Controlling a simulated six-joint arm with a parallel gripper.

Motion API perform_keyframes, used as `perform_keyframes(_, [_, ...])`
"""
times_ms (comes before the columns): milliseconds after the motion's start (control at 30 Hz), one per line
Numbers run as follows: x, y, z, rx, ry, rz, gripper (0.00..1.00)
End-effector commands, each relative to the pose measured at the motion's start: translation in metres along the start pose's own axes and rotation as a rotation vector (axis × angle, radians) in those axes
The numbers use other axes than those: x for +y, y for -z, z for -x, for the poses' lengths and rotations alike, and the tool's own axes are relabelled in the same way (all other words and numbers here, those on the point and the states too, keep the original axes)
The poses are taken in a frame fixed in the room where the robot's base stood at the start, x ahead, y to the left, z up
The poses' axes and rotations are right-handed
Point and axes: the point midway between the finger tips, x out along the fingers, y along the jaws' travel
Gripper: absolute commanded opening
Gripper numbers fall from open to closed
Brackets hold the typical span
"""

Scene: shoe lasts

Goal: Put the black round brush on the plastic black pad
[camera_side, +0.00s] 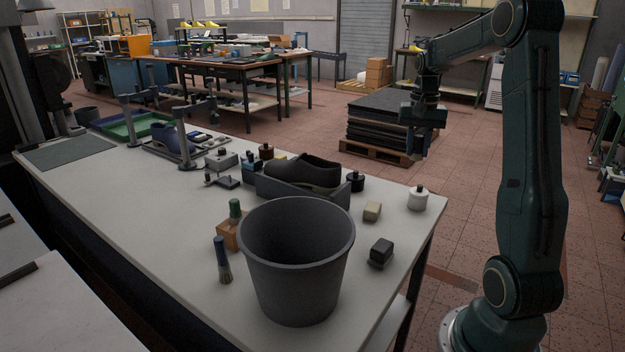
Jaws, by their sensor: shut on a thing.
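My gripper (416,140) hangs at the upper right, pointing down, with the pallet stack behind it in the picture. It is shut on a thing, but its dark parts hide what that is. I cannot make out a black round brush with certainty. A dark-handled brush (222,258) stands upright on the bench, bristles down, left of the grey bucket. A black block (381,252) with a paler base sits right of the bucket.
The large bucket (295,275) stands at the white bench's (140,220) near end. A dark shoe (302,172) rests in a grey holder. A black jar (355,182), beige block (372,211) and white jar (418,198) stand nearby. The bench's right corner has free room.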

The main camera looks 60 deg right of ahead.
Motion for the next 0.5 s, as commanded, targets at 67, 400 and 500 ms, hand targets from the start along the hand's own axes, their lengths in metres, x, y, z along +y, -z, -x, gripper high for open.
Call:
perform_keyframes(67, [-0.001,-0.001,0.001,0.0,0.0,0.0,0.04])
perform_keyframes(400, [-0.025,-0.036,0.016,0.003,0.001,0.002,0.04])
perform_keyframes(500, [-0.036,-0.059,0.023,0.003,0.001,0.0,0.04])
